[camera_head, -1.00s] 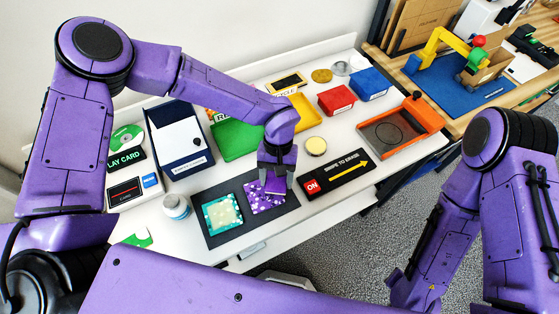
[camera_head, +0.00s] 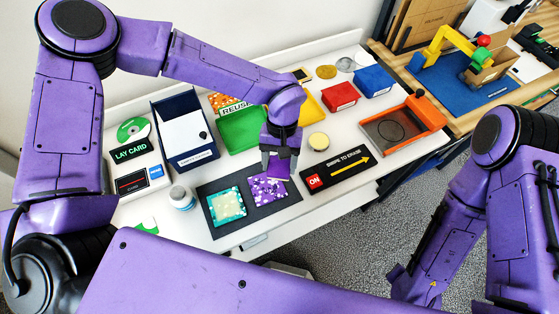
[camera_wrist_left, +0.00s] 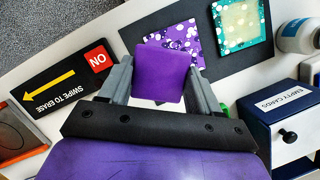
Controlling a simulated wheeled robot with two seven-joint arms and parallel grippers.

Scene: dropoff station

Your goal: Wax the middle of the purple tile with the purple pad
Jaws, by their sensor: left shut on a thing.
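The purple tile (camera_head: 269,190), with white spots, lies on a dark mat (camera_head: 226,232), right of a teal tile (camera_head: 228,207). My left gripper (camera_head: 279,165) is shut on the plain purple pad (camera_head: 277,171), over the tile's back edge. In the left wrist view the pad (camera_wrist_left: 160,73) sits between the fingers and hides part of the purple tile (camera_wrist_left: 183,39). Whether the pad touches the tile, I cannot tell. My right arm hangs at the right; its gripper (camera_head: 402,284) shows only in part, and its jaws are unclear.
A black swipe-to-erase board (camera_head: 337,170) lies right of the mat. A small jar (camera_head: 181,198) stands left of it. Behind are a card box (camera_head: 184,140), a green tray (camera_head: 240,131) and a round tin (camera_head: 318,141). An orange-framed tray (camera_head: 402,125) is at the right.

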